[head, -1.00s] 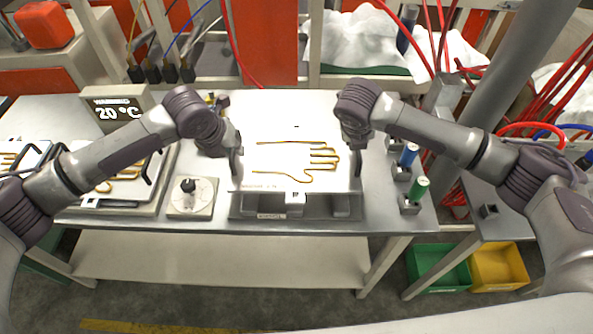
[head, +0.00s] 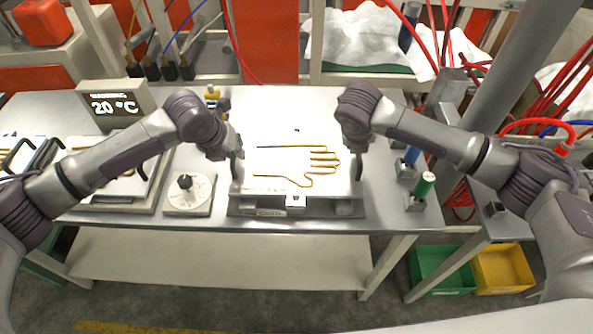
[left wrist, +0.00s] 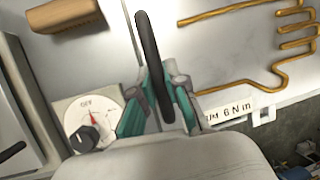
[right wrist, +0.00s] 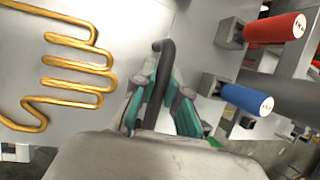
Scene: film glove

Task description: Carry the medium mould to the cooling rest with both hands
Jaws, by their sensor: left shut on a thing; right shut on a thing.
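The medium mould (head: 245,178) is a pale flat plate with a golden hand outline, lying level over the cooling rest (head: 250,208), a low grey metal stand at the bench's front. I cannot tell whether the plate touches the rest, since it hides most of it. My left gripper (head: 235,160) is shut on the mould's left black handle, which shows in the left wrist view (left wrist: 148,50). My right gripper (head: 357,165) is shut on the right black handle, seen in the right wrist view (right wrist: 160,85).
A warming unit with a 20 °C display (head: 116,106) and other moulds stands at left. A dial box (head: 190,196) sits left of the rest. Blue and green-handled tools (head: 424,186) stand at right. The bench behind the mould is mostly clear.

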